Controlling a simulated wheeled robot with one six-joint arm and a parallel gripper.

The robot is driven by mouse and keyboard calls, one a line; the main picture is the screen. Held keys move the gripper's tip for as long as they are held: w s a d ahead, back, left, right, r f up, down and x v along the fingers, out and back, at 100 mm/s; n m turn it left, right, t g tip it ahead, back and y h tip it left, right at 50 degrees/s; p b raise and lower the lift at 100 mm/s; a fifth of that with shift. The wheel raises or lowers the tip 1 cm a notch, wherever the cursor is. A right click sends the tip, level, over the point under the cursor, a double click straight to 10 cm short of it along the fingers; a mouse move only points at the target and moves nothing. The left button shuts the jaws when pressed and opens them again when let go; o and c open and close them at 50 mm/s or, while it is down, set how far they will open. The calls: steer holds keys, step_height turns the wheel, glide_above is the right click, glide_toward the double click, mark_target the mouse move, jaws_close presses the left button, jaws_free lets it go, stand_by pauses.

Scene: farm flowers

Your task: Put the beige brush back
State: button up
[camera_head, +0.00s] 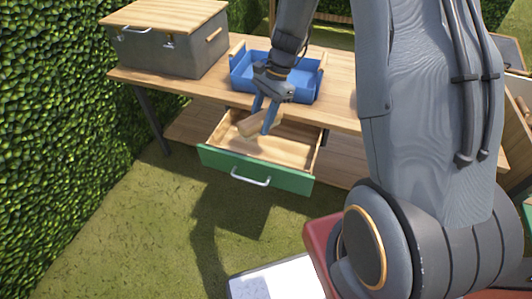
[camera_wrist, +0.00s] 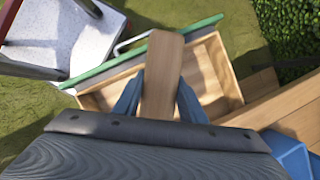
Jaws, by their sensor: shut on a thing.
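The beige brush (camera_head: 247,126) is held in my gripper (camera_head: 264,116) above the open drawer (camera_head: 285,149). In the wrist view the brush (camera_wrist: 162,75) is a long, flat, wood-coloured piece between the two blue fingers (camera_wrist: 160,97). It points towards the drawer's green front (camera_head: 258,171), which has a metal handle. The bare inside of the drawer (camera_wrist: 212,75) shows beyond the fingers. The part of the brush nearest my wrist is hidden. I cannot tell whether the brush touches the drawer.
A blue tray (camera_head: 245,73) with wooden ends stands on the wooden table (camera_head: 196,84) behind my gripper. A grey box (camera_head: 165,48) with a wooden lid is at the table's left end. A hedge (camera_head: 50,120) borders the left. Grass in front of the drawer is open.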

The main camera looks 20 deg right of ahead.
steer(key=w+d+f+m+t+b, duration=0.1)
steer(key=f+m+b, duration=0.1)
steer(key=f+m, duration=0.1)
steer(key=w+d+f+m+t+b, duration=0.1)
steer(key=w+f+m+t+b, duration=0.1)
steer(key=m, duration=0.3)
steer(key=w+d+f+m+t+b, duration=0.1)
steer(key=f+m+b, duration=0.1)
steer(key=f+m, duration=0.1)
steer(key=shift+w+d+f+m+t+b, duration=0.15)
steer(key=shift+f+m+b, duration=0.05)
steer(key=shift+f, duration=0.25)
steer(key=shift+w+d+f+m+t+b, duration=0.1)
steer(key=shift+f+m+t+b, duration=0.1)
steer(key=shift+f, duration=0.25)
steer(key=shift+f+b, duration=0.9)
steer(key=shift+f, duration=1.5)
steer(key=shift+f, duration=0.1)
steer(key=o, duration=1.1)
